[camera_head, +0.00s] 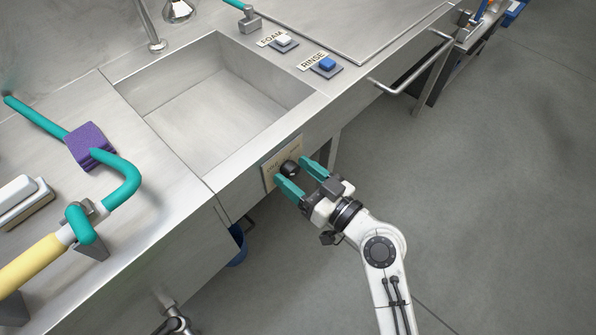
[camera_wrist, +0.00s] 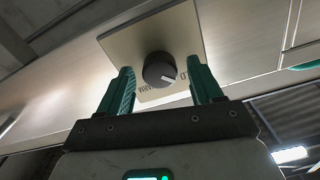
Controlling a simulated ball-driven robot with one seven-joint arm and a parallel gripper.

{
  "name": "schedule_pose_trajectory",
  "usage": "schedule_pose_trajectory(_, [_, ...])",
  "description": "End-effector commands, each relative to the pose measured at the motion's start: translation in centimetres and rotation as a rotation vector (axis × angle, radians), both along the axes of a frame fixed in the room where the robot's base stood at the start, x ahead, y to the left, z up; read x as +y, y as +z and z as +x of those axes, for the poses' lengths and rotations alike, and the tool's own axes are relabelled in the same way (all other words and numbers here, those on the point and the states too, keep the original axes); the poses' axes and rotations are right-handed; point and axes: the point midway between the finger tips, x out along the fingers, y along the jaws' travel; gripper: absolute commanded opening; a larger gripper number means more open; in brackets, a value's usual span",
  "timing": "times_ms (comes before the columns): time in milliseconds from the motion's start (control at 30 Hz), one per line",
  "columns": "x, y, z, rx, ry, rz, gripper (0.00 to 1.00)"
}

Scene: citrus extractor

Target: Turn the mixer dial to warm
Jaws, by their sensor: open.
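The mixer dial (camera_head: 290,167) is a round dark knob on a pale square plate (camera_head: 268,179) on the front face of the sink counter. In the wrist view the dial (camera_wrist: 158,68) shows a white pointer mark aimed to the lower right. Below the knob the plate carries upside-down lettering that seems to read WARM, with part of another word to its right. My gripper (camera_head: 291,170) has teal fingers spread apart, one on each side of the dial. In the wrist view the fingers (camera_wrist: 164,74) show gaps to the knob, so it is not gripped.
The steel sink basin (camera_head: 215,98) lies above the plate. A blue RINSE button (camera_head: 327,64) and a white FOAM button (camera_head: 284,40) sit on the counter. A purple sponge (camera_head: 89,146) and teal hose (camera_head: 125,185) are at left. Open floor (camera_head: 470,200) lies right.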

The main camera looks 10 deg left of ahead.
Motion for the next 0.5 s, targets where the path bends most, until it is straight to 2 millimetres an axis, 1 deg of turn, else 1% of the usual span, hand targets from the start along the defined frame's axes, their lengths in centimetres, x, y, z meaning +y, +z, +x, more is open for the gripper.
schedule_pose_trajectory(267, [0.13,-0.02,0.08,0.000,0.000,0.000,0.65])
schedule_pose_trajectory(500, [0.11,-0.02,0.07,0.000,0.000,0.000,0.43])
